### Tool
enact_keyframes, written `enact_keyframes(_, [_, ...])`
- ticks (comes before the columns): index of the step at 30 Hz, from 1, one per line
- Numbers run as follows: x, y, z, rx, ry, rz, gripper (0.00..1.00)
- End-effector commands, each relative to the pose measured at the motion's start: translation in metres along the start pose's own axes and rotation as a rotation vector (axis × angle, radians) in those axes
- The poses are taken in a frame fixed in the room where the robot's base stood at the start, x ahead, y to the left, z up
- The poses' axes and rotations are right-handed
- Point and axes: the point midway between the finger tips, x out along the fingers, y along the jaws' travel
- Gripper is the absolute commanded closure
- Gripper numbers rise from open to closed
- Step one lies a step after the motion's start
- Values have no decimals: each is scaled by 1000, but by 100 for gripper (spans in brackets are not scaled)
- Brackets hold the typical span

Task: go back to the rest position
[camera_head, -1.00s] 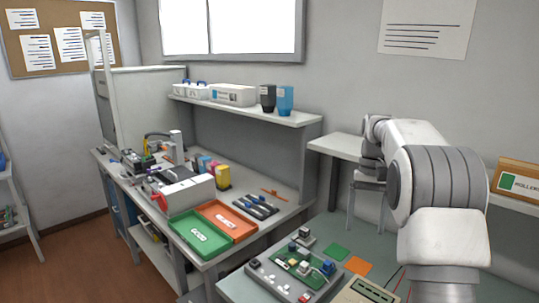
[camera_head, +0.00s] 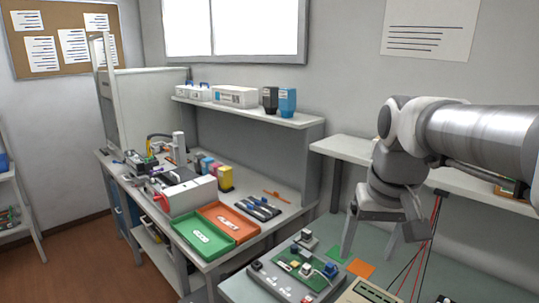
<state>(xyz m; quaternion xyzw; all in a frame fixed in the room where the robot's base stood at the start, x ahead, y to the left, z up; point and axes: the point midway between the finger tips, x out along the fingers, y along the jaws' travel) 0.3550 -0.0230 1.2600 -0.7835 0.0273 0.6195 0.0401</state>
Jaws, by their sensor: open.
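My arm reaches in from the right edge and bends downward at the right of the view. My gripper (camera_head: 415,228) is the dark grey end below the bend, above the right-hand table and to the right of the board with small parts. It is open, and I see nothing held in it.
A board with small parts (camera_head: 270,272) and a beige meter (camera_head: 352,297) lie below left of my gripper. Red and black leads (camera_head: 433,225) hang close to it. The left bench holds a green tray (camera_head: 183,238), an orange tray (camera_head: 246,230) and toner cartridges (camera_head: 226,178).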

Motion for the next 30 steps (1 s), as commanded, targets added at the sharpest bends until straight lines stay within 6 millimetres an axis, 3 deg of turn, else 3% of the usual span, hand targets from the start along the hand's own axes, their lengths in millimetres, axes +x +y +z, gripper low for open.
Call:
enact_keyframes(9, [4, -9, 71, -57, 149, -4, 20])
enact_keyframes(15, [16, -11, 104, -85, 223, -5, 20])
enact_keyframes(21, [23, -12, 118, -97, 258, -5, 20])
enact_keyframes(30, [24, -12, 119, -98, 259, -6, 20])
